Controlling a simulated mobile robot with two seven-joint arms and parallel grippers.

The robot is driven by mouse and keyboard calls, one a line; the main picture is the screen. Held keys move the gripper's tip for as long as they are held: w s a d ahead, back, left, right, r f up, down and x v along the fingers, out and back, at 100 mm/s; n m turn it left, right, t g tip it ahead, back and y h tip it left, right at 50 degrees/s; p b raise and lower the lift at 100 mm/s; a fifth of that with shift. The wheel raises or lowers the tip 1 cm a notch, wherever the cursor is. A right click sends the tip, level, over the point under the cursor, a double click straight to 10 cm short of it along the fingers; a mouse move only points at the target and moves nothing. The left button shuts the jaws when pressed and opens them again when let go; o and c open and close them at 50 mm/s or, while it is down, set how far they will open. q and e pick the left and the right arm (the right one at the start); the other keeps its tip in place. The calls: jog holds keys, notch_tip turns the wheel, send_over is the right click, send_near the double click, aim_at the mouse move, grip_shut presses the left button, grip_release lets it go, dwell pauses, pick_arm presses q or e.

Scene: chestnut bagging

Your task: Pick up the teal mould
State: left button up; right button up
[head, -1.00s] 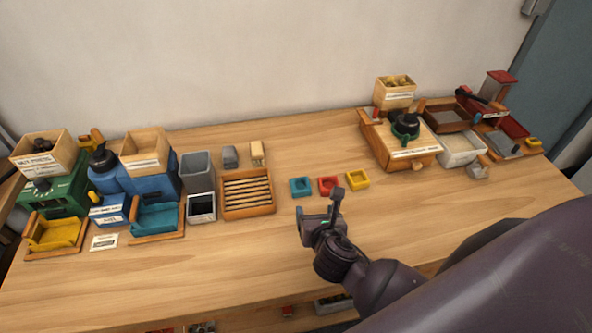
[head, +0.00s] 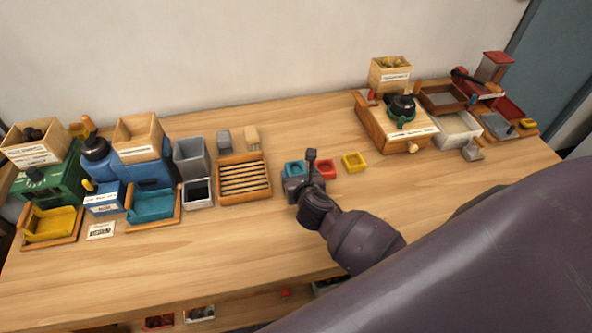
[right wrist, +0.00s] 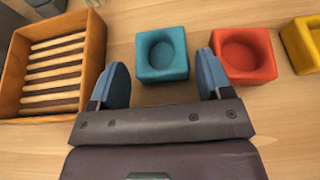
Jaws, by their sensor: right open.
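The teal mould (head: 294,168) is a small square block with a round hollow, lying on the table. In the head view my right gripper (head: 301,181) partly covers it from the near side. In the right wrist view the teal mould (right wrist: 161,53) lies just beyond the two blue fingertips of my right gripper (right wrist: 161,78), roughly centred between them. The gripper is open and empty. My left gripper is not in view.
A red mould (right wrist: 243,54) sits close right of the teal one, near the right fingertip. A yellow mould (head: 354,162) lies further right. A slatted wooden tray (head: 244,198) stands on the left. Bare table lies in front.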

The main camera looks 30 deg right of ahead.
jog(key=shift+x, duration=0.95)
jog(key=c, duration=0.7)
